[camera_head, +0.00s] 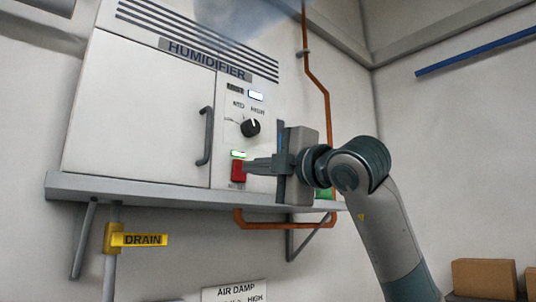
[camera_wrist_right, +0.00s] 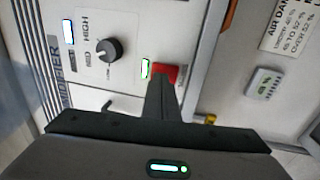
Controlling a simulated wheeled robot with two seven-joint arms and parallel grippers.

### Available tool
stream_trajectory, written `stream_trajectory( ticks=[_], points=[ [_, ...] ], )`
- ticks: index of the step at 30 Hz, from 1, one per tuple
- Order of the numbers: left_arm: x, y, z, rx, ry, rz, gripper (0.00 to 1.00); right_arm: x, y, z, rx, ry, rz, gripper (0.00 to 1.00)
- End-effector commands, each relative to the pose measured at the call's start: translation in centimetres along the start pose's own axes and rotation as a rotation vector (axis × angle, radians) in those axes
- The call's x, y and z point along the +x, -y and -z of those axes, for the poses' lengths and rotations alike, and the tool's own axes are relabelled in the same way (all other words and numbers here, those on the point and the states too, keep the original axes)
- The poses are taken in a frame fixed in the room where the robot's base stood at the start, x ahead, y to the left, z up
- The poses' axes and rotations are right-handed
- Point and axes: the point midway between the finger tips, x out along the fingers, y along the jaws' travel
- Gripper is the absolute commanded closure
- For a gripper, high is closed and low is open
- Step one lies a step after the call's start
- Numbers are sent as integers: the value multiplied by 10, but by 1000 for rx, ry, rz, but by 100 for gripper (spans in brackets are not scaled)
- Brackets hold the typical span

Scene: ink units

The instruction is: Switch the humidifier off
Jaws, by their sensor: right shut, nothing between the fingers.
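The humidifier (camera_head: 140,110) is a white cabinet on a wall shelf with a dark handle on its door. Its panel has a black knob (camera_head: 250,127), a lit white display (camera_head: 256,95), and a red switch (camera_head: 238,172) with a lit green lamp (camera_head: 238,154) above it. My right gripper (camera_head: 247,166) is shut and empty, its fingertips at the red switch, seemingly touching it. In the right wrist view the shut fingers (camera_wrist_right: 162,88) reach the red switch (camera_wrist_right: 166,74), partly covering it, next to the lit green lamp (camera_wrist_right: 145,69). My left gripper is not in view.
The shelf (camera_head: 130,190) juts out below the humidifier, with brackets underneath. A yellow drain tag (camera_head: 139,240) hangs at the lower left. An orange pipe (camera_head: 318,80) runs beside the cabinet. Cardboard boxes (camera_head: 484,279) stand at the lower right. An air damp sign (camera_head: 235,292) is below.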

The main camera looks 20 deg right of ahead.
Motion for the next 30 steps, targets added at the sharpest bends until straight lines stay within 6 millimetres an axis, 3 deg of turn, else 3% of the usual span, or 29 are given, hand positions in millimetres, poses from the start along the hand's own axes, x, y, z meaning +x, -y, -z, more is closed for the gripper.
stream_trajectory(
  ticks=[6, 20, 28, 30],
  points=[
    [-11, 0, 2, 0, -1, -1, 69, 14, -1, 0, 0, 1, 1, 100],
    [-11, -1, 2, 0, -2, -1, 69, 16, 0, 0, 0, 0, 5, 100],
    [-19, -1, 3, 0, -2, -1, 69, 26, -10, 0, 3, 1, 143, 100],
    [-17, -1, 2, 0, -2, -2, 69, 26, -5, 0, 1, 2, 155, 100]
  ],
)
